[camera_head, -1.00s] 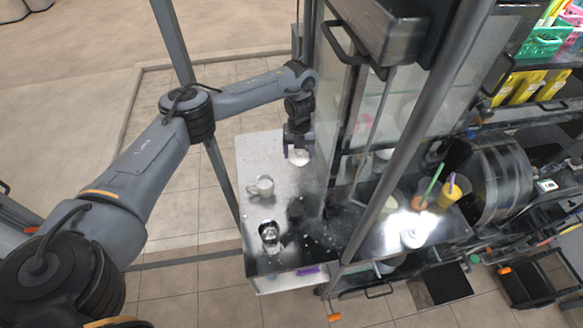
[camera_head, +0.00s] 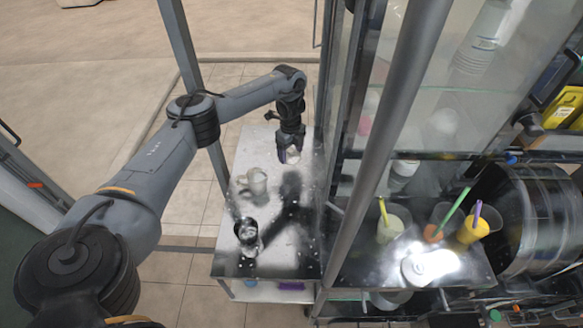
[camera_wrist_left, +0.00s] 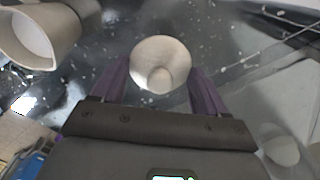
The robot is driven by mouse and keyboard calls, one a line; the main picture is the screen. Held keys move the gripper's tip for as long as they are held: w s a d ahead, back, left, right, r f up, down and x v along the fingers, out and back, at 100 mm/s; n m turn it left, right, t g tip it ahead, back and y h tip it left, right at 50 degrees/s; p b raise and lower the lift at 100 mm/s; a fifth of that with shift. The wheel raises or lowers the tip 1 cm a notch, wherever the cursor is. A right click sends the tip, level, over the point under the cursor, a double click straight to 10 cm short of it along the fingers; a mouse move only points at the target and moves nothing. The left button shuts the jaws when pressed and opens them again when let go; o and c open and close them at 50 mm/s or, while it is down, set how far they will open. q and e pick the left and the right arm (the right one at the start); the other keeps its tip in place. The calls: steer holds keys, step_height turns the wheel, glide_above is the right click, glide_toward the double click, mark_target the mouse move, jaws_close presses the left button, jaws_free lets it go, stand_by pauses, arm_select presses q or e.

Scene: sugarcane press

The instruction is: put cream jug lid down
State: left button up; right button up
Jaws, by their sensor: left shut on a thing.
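My left gripper (camera_head: 289,155) is shut on the white cream jug lid (camera_head: 293,153) over the far end of the metal counter (camera_head: 275,262). In the left wrist view the round, pale lid (camera_wrist_left: 160,52) with its knob sits between the two purple fingertips (camera_wrist_left: 160,82). I cannot tell whether the lid touches the counter. The white cream jug (camera_head: 254,183) stands on the counter, nearer and to the left of the lid. Its open mouth shows at the upper left of the wrist view (camera_wrist_left: 32,42). My right gripper is out of view.
A dark-and-clear vessel (camera_head: 247,233) stands near the counter's front. A glass-sided cabinet and a grey post (camera_head: 372,165) border the counter on the right. Cups with coloured straws (camera_head: 473,226) stand farther right. The counter's right middle is clear but shadowed.

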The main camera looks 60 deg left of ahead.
mark_target(291, 157)
arm_select(q)
steer(key=shift+f, duration=2.85)
steer(key=shift+w, duration=0.1)
steer(key=shift+f, duration=0.15)
steer(key=o, duration=1)
steer(key=shift+o, duration=0.2)
